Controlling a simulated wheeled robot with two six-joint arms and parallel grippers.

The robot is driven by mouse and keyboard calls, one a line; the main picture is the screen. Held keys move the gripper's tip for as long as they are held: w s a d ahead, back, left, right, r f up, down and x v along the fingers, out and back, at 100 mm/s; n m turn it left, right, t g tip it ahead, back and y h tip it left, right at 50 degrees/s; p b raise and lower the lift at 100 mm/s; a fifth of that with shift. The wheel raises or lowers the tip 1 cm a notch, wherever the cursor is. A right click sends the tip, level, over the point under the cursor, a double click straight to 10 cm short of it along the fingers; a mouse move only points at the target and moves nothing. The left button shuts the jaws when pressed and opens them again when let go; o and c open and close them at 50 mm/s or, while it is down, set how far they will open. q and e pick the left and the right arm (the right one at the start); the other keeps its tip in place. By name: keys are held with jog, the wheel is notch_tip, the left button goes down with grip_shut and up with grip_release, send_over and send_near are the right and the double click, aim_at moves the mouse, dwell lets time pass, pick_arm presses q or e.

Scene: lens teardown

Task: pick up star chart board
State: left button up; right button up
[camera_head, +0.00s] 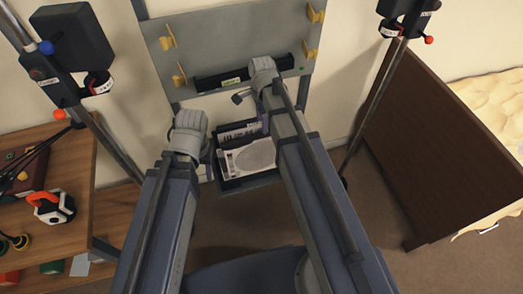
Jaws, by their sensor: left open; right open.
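A white board with a grey round chart on it (250,157), which looks like the star chart board, lies in a dark open tray (250,183) below the wall panel. A darker card with white print (238,133) stands behind it. My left gripper (190,119) is open, just left of the tray and apart from the board. My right gripper (262,66) is open and empty, in front of the panel's lower edge, above the tray. My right arm covers the tray's right side.
A grey panel (225,45) with yellow hooks (167,38) and a black ledge (215,80) is behind. Stands with black clamp heads (75,45) rise left and right. A wooden desk (110,215) is at left, and a brown bed end (425,150) at right. Floor between is clear.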

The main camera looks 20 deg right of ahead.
aim_at(261, 135)
jog(key=shift+s+a+f+b, duration=0.15)
jog(key=shift+s+f+b, duration=0.05)
jog(key=shift+f+b, duration=1.8)
jog(key=shift+s+a+f+b, duration=0.1)
jog(key=shift+s+f+b, duration=0.05)
jog(key=shift+f+b, duration=1.85)
jog(key=shift+r, duration=0.1)
jog(key=shift+c, duration=0.3)
grip_shut()
